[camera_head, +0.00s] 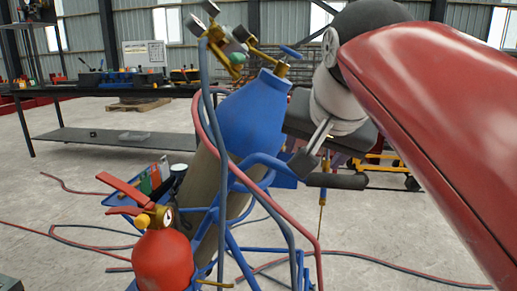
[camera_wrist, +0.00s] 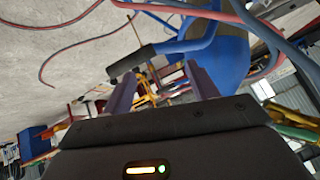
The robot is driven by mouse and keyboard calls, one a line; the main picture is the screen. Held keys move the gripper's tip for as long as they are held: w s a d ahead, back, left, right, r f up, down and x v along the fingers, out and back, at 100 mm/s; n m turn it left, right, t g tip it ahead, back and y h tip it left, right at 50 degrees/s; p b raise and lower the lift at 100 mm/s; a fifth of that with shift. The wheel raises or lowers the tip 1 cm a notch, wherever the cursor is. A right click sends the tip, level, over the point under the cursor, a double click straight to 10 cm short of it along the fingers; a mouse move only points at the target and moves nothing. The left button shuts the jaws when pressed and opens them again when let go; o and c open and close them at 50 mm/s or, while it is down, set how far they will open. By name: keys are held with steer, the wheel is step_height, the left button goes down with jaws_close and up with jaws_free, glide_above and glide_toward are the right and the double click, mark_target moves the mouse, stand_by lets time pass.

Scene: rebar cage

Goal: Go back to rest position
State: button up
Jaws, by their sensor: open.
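My gripper (camera_head: 312,158) is at the end of my red arm, right of the blue-topped gas cylinder (camera_head: 252,115) in the head view. In the wrist view, the two fingers of my gripper (camera_wrist: 162,77) stand apart with nothing held between them. The black grip (camera_head: 336,181) of the blue cylinder cart's handle is just below the fingers in the head view. This black grip (camera_wrist: 131,62) and the blue tube (camera_wrist: 190,42) lie beyond the fingertips in the wrist view. I cannot tell whether they touch.
A red fire extinguisher (camera_head: 163,258) stands in front of the cart. Hoses (camera_head: 305,245) hang from the cylinder and spread over the floor. A long dark workbench (camera_head: 105,90) stands at the back left. Open concrete floor (camera_head: 60,205) lies at left.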

steer(key=s+d+f+n+g, duration=0.1)
steer(key=s+f, duration=0.3)
steer(key=f, duration=0.5)
steer(key=s+d+f+n+g, duration=0.1)
steer(key=s+d+f, duration=0.2)
steer(key=f, duration=0.6)
steer(key=s+d+f+n+g, duration=0.1)
steer(key=s+f, duration=0.4)
steer(key=f, duration=0.5)
steer(key=shift+d+n, duration=0.5)
steer(key=shift+d, duration=0.35)
